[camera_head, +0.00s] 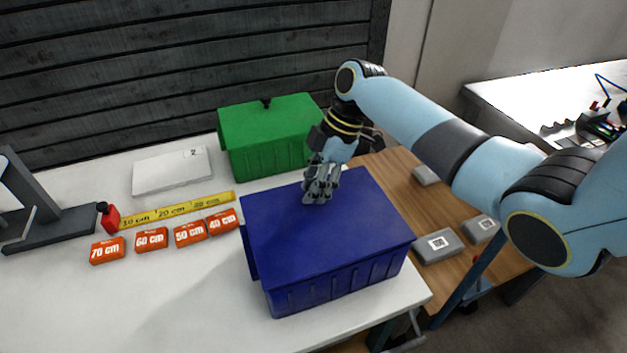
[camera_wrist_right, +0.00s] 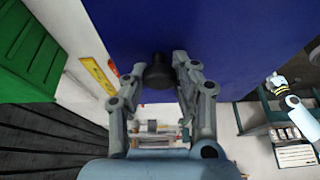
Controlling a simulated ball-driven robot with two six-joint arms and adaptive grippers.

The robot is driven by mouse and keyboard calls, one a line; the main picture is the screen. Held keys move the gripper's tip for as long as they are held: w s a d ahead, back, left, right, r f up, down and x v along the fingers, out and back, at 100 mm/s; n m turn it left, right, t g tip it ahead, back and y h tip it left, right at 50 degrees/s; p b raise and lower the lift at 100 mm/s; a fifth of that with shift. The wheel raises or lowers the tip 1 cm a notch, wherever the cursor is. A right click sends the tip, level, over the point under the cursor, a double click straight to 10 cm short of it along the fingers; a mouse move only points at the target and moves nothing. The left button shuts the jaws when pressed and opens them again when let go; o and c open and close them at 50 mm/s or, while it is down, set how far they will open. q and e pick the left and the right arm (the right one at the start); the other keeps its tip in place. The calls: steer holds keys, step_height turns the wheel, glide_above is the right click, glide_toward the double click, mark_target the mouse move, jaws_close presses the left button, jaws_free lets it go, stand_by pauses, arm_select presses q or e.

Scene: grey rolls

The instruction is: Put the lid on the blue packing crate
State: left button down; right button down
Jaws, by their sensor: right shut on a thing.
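The blue packing crate (camera_head: 335,290) stands near the front right of the white table. The blue lid (camera_head: 325,228) lies over its top and appears level; I cannot tell whether it is fully seated. My right gripper (camera_head: 318,198) is over the lid's far part. In the right wrist view, my right gripper (camera_wrist_right: 160,75) has its fingers on either side of the lid's dark knob (camera_wrist_right: 158,72) and is shut on it. The blue lid (camera_wrist_right: 220,35) fills the upper part of that view. My left gripper is not in view.
A green crate (camera_head: 268,155) with a lid and dark knob stands behind. Orange blocks (camera_head: 150,239), a yellow ruler strip (camera_head: 170,211), a white box (camera_head: 172,172) and a red bottle (camera_head: 109,217) are to the left. Grey blocks (camera_head: 437,246) lie on the wooden table right.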

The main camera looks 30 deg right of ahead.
steer(key=shift+f, duration=0.35)
steer(key=c, duration=1)
jaws_free()
steer(key=shift+o, duration=0.2)
steer(key=w+v, duration=0.1)
steer(key=v, duration=1.1)
steer(key=shift+s, duration=0.45)
